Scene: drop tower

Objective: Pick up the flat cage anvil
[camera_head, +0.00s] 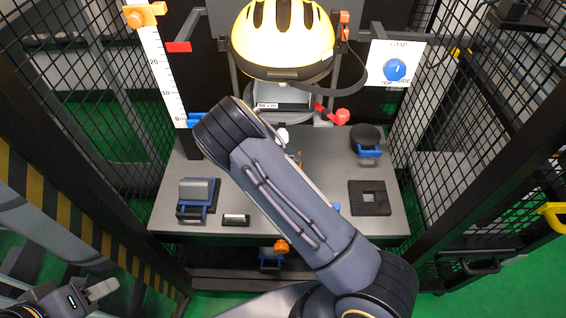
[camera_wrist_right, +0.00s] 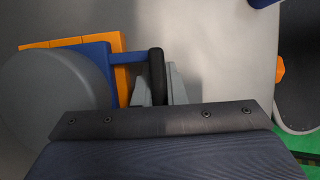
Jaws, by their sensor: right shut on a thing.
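In the right wrist view a large grey round-faced piece (camera_wrist_right: 50,100), likely the flat cage anvil, has a blue bracket (camera_wrist_right: 96,50) and an upright black handle (camera_wrist_right: 157,75). My right gripper (camera_wrist_right: 162,88) is shut on that black handle. In the head view my right arm crosses the middle of the table and hides its gripper and most of this piece. My left gripper (camera_head: 101,290) is at the lower left, away from the table; its finger gap is unclear.
The grey table (camera_head: 330,150) holds a grey block on a blue base (camera_head: 198,190), a dark round piece with a blue handle (camera_head: 366,137) and a black square block (camera_head: 369,198). A yellow helmet (camera_head: 283,35) hangs above. Mesh cage walls stand at both sides.

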